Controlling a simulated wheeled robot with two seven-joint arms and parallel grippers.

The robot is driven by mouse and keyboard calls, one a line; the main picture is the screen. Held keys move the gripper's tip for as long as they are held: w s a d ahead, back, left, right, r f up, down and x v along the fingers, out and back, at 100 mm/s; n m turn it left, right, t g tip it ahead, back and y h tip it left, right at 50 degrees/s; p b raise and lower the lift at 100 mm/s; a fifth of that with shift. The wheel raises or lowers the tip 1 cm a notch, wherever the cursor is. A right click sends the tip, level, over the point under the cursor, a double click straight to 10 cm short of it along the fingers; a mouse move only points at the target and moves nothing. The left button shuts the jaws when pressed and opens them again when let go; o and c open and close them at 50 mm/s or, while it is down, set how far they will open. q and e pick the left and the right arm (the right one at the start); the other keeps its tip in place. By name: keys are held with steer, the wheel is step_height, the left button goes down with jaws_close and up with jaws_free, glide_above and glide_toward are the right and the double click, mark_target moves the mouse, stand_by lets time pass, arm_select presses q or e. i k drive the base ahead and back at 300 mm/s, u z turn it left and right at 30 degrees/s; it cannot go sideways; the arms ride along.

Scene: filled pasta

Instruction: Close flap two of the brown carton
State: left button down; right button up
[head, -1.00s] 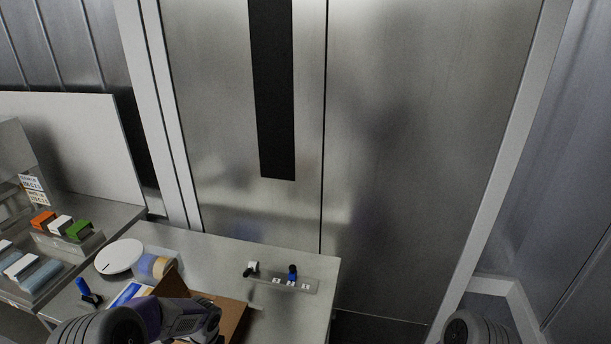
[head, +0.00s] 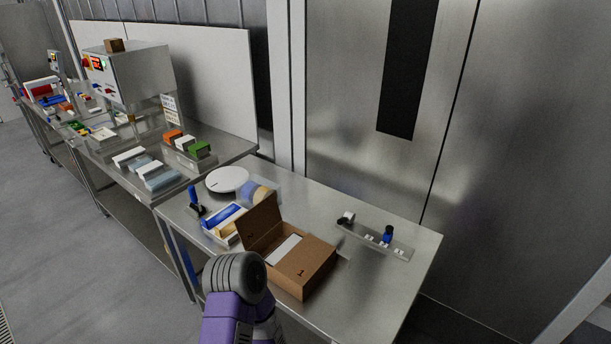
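The brown carton (head: 313,268) stands on the steel table, open at its left part. One brown flap (head: 262,222) stands up at its left end, tilted outward. A flat brown panel marked "1" (head: 305,262) covers the right part of the top. A white item (head: 284,250) shows in the opening between the two. One of my arms, purple with a dark rounded joint, rises from the bottom edge just in front of the carton's left corner and hides a little of the table there. Neither of my grippers can be seen.
A metal strip with small items (head: 375,238) lies behind right. The table's (head: 385,290) right part is clear.

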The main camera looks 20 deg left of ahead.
mark_target(251, 227)
steer(key=u, duration=2.75)
steer(key=i, duration=2.2)
steer(key=z, duration=3.05)
